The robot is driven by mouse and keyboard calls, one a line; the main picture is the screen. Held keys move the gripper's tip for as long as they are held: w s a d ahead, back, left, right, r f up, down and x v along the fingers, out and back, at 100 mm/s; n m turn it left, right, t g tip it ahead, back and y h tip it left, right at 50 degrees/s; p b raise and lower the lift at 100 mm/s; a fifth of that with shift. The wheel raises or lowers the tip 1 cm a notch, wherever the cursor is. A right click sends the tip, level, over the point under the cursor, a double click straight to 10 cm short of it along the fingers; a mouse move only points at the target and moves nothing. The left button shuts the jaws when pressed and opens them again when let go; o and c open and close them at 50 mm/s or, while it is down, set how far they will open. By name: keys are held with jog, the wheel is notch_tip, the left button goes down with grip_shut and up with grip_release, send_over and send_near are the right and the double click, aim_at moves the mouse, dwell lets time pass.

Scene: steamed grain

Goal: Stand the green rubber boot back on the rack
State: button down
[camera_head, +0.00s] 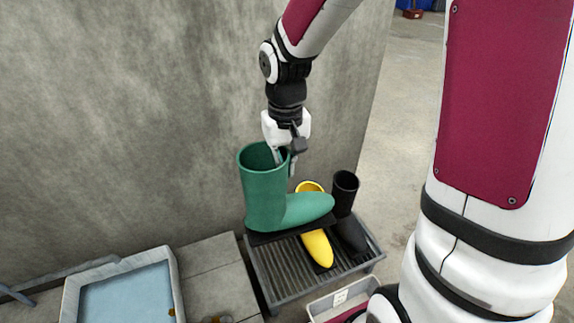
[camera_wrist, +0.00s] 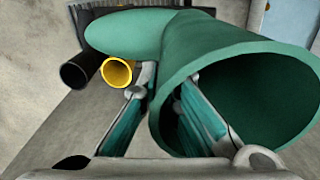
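The green rubber boot (camera_head: 265,195) is upright, with its open top up and its toe pointing right in the head view. It is over the left part of the slatted rack (camera_head: 285,287); I cannot tell whether its dark sole touches the slats. My gripper (camera_head: 286,164) is at the boot's top from above. In the wrist view the green boot (camera_wrist: 215,50) fills the right side. One finger is inside the shaft and one outside, with the rim between the fingertips (camera_wrist: 170,78).
A yellow boot (camera_head: 317,247) and a black boot (camera_head: 345,195) stand on the rack to the right. A blue-bottomed basin (camera_head: 128,295) is at lower left, and a pale bin (camera_head: 345,297) is in front of the rack. A concrete wall (camera_head: 130,110) rises behind.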

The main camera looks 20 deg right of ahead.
jog(key=w+f+m+b, duration=0.3)
jog(key=f+m, duration=0.2)
jog(key=f, duration=0.6)
jog(key=w+f+m+b, duration=0.3)
jog(key=f+m, duration=0.3)
jog(key=f, duration=0.5)
jog(key=w+f+m+b, duration=0.3)
jog(key=f+m+b, duration=0.2)
jog(key=f, duration=0.7)
jog(key=shift+w+m, duration=0.15)
jog(key=shift+m, duration=0.35)
jog(key=shift+f+b, duration=0.45)
jog(key=shift+f, duration=0.15)
jog(key=c, duration=1.7)
grip_release()
notch_tip(320, 180, up, 12)
jog(key=shift+r, duration=0.1)
